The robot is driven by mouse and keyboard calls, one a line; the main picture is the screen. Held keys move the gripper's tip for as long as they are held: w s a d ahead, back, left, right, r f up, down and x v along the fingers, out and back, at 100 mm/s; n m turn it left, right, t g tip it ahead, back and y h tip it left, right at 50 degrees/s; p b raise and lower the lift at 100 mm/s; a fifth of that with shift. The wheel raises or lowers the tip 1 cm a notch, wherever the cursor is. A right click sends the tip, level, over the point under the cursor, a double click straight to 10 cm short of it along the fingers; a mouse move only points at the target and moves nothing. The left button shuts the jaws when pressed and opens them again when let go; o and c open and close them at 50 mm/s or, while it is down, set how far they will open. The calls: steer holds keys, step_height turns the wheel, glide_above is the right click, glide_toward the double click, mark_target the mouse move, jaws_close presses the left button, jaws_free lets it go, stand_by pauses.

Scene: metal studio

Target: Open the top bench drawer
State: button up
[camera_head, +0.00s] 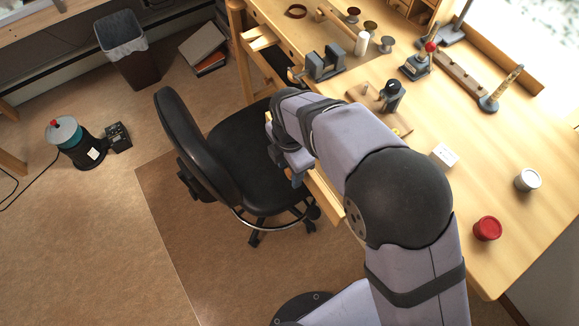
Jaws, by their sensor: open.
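The wooden workbench (470,190) fills the right side. A pale wooden front edge (326,197) shows beneath my arm on the chair side of the bench. It looks like part of the drawer front, but my arm covers most of it, and I cannot tell how far out it stands. My gripper (296,179) points down beside this edge, over the chair seat. Its jaws are open and mostly hidden by my wrist. I cannot tell whether they touch the wood. No handle shows.
A black swivel chair (190,140) stands close to the left of my gripper. Tools, a small vise (324,64), a red jar (487,229) and a white jar (527,180) stand on the bench. A bin (128,50) and open floor lie to the left.

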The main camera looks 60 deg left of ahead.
jaws_close()
steer(key=s, duration=0.8)
steer(key=shift+s, duration=0.15)
jaws_free()
steer(key=shift+r, duration=0.15)
step_height(320, 180, up, 7)
steer(key=b, duration=0.1)
steer(key=shift+b, duration=0.4)
